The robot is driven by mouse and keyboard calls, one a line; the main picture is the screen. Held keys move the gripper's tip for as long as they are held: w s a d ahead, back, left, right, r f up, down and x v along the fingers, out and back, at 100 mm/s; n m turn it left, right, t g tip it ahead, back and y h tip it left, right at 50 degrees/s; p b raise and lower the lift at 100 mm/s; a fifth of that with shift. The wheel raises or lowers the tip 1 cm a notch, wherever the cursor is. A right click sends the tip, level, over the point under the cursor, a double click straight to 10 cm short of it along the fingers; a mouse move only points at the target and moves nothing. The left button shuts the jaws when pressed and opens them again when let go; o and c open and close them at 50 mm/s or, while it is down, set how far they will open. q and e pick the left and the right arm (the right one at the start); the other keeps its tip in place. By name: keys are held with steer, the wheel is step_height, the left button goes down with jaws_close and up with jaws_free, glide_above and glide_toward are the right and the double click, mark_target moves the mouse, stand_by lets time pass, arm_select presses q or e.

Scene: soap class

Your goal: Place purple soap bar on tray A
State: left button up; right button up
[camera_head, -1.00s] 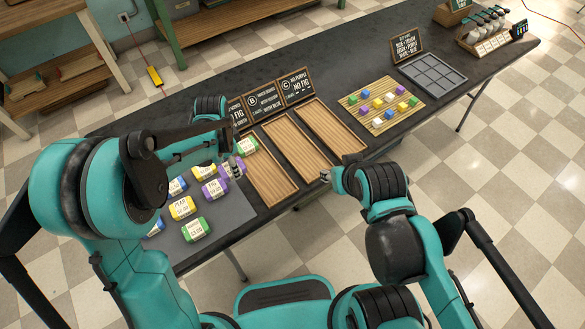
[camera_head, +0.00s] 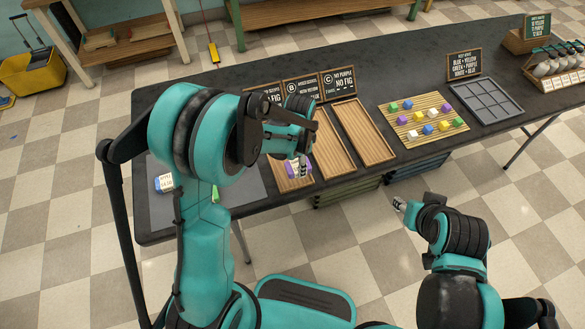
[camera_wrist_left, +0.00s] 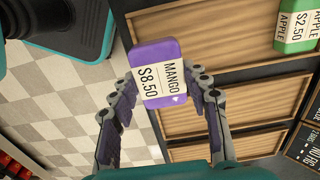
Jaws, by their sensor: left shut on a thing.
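The purple soap bar, labelled MANGO $8.50, is between the fingers of my left gripper (camera_head: 301,168). The bar (camera_wrist_left: 158,72) and gripper (camera_wrist_left: 160,95) show clearly in the left wrist view, with the fingers shut on its sides. Tray A (camera_head: 295,184), the leftmost wooden tray, lies under the gripper in the head view, partly hidden by my left arm. A green APPLE bar (camera_wrist_left: 297,28) lies on it in the left wrist view. My right gripper (camera_head: 398,204) is off the table's front edge; its finger opening is too small to tell.
Tray B (camera_head: 328,150) and tray C (camera_head: 362,135) lie to the right, with upright signs behind. A slatted board (camera_head: 425,120) with coloured cubes is farther right, beside a grey grid tray (camera_head: 485,101). A soap bar (camera_head: 164,183) shows on the grey mat at left.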

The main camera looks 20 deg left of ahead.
mark_target(292, 167)
arm_select(q)
steer(key=w+a+f, duration=0.2)
steer(key=shift+a+b, duration=0.3)
steer(key=shift+b, duration=0.05)
step_height(292, 167, down, 4)
steer(key=shift+f+b, duration=0.1)
steer(key=shift+b, duration=0.85)
steer(key=shift+s+r, duration=0.1)
steer(key=shift+r, duration=0.1)
steer(key=shift+f, duration=0.15)
steer(key=o, duration=1.2)
